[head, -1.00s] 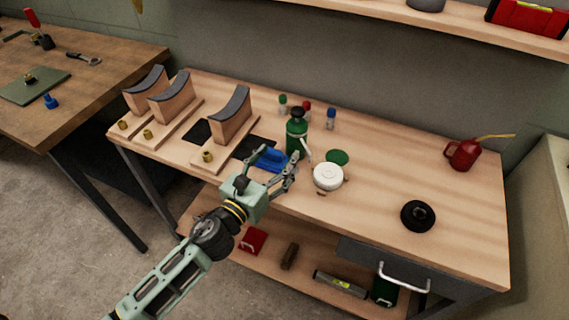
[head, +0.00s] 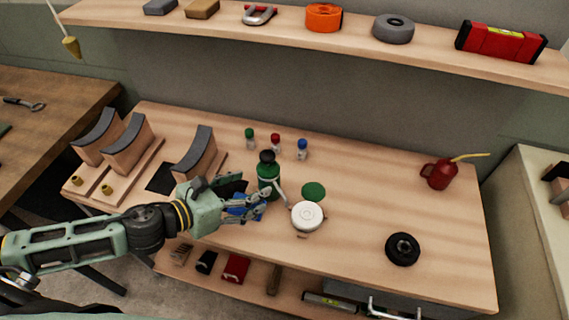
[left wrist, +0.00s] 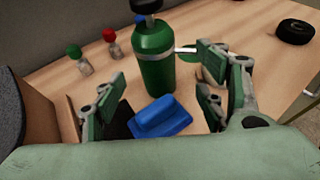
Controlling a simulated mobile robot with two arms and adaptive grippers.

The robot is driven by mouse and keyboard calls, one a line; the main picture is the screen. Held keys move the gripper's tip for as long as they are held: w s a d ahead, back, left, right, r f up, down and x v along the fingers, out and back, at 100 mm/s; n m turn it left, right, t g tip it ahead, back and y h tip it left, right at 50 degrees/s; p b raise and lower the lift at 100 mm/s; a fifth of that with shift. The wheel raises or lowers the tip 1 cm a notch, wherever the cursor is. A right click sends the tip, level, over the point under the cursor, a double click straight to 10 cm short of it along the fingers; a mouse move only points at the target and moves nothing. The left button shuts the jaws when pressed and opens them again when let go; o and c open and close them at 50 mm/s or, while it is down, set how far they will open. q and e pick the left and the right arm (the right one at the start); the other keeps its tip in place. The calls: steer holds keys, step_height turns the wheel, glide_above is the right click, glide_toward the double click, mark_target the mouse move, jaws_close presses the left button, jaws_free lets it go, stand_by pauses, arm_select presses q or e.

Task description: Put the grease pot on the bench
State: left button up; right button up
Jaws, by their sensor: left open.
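A round white pot (head: 308,215), which may be the grease pot, stands on the wooden bench (head: 350,225) near its front edge. A flat green disc (head: 314,190) lies just behind it. My left gripper (head: 265,204) is open and empty at the bench's front, left of the white pot. In the left wrist view a green bottle (left wrist: 154,65) with a dark top stands beyond the open fingers (left wrist: 165,100). A blue object (left wrist: 160,118) lies between and below them. The white pot is mostly hidden behind the right finger there. My right gripper is out of sight.
Curved-top wooden blocks (head: 195,152) stand at the bench's left. Small capped bottles (head: 275,142) stand behind the green bottle. A black ring (head: 403,249) and a red oil can (head: 439,174) are at the right. Bench surface between them and the white pot is clear.

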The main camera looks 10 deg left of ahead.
mark_target(259, 179)
arm_select(q)
steer(key=shift+w+d, duration=0.2)
steer(key=shift+w, duration=0.25)
steer(key=shift+w+d+f+p, duration=0.3)
steer(key=shift+w+d+p, duration=0.15)
steer(key=shift+w+d, duration=0.15)
steer(key=shift+w, duration=0.2)
steer(key=p+x, duration=0.1)
steer(key=x, duration=0.2)
steer(key=shift+w+p, duration=0.3)
steer(key=shift+w, duration=0.05)
steer(key=shift+w+d+f, duration=0.2)
steer(key=shift+w+f, duration=0.05)
steer(key=shift+w, duration=0.15)
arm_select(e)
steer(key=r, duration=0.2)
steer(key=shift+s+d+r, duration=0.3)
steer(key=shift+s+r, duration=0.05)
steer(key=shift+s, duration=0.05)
arm_select(q)
steer(key=shift+c, duration=0.5)
steer(key=c, duration=1.5)
jaws_close()
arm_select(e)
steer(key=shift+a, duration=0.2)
